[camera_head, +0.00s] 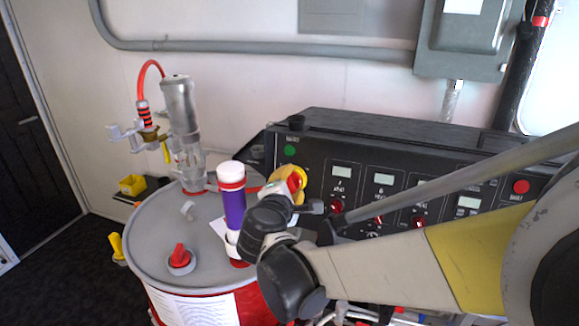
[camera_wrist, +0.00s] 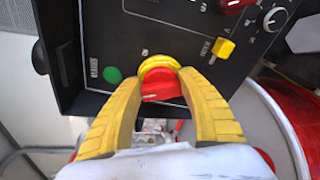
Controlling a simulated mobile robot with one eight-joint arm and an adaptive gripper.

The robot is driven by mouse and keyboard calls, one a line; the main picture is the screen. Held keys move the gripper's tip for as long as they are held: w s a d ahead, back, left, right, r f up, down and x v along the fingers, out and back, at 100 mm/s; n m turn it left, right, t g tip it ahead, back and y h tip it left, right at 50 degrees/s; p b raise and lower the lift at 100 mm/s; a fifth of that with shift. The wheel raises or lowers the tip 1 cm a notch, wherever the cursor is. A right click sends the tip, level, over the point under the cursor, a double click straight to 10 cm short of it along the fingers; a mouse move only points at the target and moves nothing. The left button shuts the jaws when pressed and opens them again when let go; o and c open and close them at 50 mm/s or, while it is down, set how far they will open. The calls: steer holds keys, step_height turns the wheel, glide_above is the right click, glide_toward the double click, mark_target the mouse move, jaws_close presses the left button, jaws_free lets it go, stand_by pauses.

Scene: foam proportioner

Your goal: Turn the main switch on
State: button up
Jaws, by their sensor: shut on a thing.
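The main switch, a red rotary knob (camera_wrist: 163,91) with a yellow collar, is on the black control panel (camera_wrist: 85,30). My gripper (camera_wrist: 160,77) has its two yellow fingers on either side of the knob, shut on it. In the head view my gripper (camera_head: 296,178) reaches the left end of the panel. It mostly hides the knob there, and only a bit of red shows. A green round indicator (camera_wrist: 113,75) is beside the switch; it also shows in the head view (camera_head: 289,150).
A small yellow selector (camera_wrist: 223,47) and more knobs lie along the panel. A grey electrical box (camera_head: 465,40) hangs above.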

steer(key=m, duration=0.3)
steer(key=shift+f+m+t+b, duration=0.15)
steer(key=shift+m+t+b, duration=0.15)
steer(key=shift+b, duration=0.1)
steer(key=m+b, duration=0.1)
steer(key=m, duration=0.2)
steer(key=shift+f+m, duration=0.15)
steer(key=shift+m, duration=0.15)
steer(key=m, duration=0.3)
steer(key=shift+a+f+m+t+b, duration=0.1)
steer(key=shift+m+t+b, duration=0.2)
steer(key=shift+t+b, duration=0.1)
steer(key=shift+m+h, duration=0.4)
steer(key=shift+m, duration=1.3)
steer(key=o, duration=1.2)
